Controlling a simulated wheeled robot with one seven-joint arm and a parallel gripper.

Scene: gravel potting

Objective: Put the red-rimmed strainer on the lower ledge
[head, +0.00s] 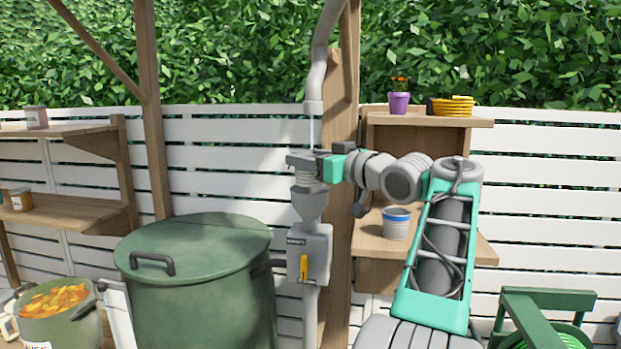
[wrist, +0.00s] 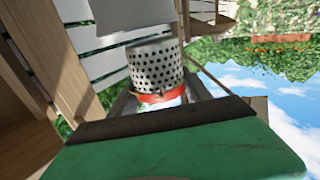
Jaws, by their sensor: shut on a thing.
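The red-rimmed strainer is a perforated grey metal cylinder (wrist: 155,65) with a red band, held between my fingers in the wrist view. In the head view its grey body (head: 309,178) shows under my gripper (head: 303,159), just above the grey funnel (head: 310,206); its red rim cannot be made out there. My gripper is shut on it. I cannot tell whether the strainer touches the funnel. The lower ledge (head: 372,246) is a wooden board on the right, partly hidden by my arm. A grey cup with a blue band (head: 396,224) stands on it.
A grey pipe (head: 313,106) ends above my gripper, with a thin pale line below it. The upper ledge (head: 430,121) bears a purple pot (head: 399,103) and a yellow coil (head: 452,106). A lidded green barrel (head: 195,285) stands left. A yellow lever (head: 304,269) is below the funnel.

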